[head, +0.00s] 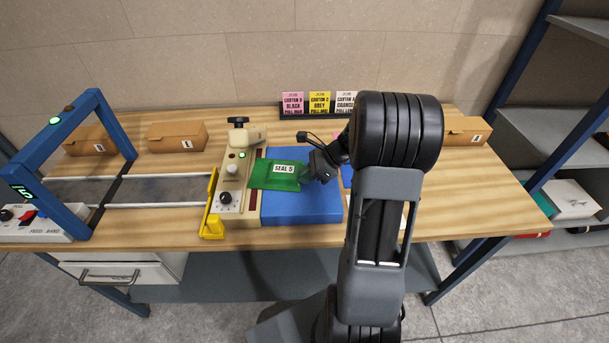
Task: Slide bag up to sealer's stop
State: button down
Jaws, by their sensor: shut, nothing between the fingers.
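A green bag (265,180) with a white label reading "SEAL 5" lies on the blue platform (292,210) to the right of the sealer. Its left end reaches the sealer's right edge. The sealer (232,180) is cream, with knobs, a green light and a dark red strip. A yellow bracket (212,212) stands at its left front. My gripper (312,176) is shut with nothing in it, low at the bag's right end. I cannot tell whether it touches the bag. My arm hides part of the platform's right side.
Cardboard boxes stand at the back left (178,136) and back right (466,131). A blue arch (118,135) spans a grey belt (160,190) at left. Job cards (319,102) stand at the back. The table's right part (470,195) is clear.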

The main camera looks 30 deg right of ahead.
jog(key=d, duration=0.1)
jog(key=s+d+r, duration=0.1)
jog(key=d, duration=0.1)
jog(key=s+d, duration=0.1)
jog(key=d, duration=0.1)
jog(key=shift+r, duration=0.15)
jog(key=v, duration=0.8)
jog(key=shift+a, duration=0.15)
jog(key=shift+r, duration=0.15)
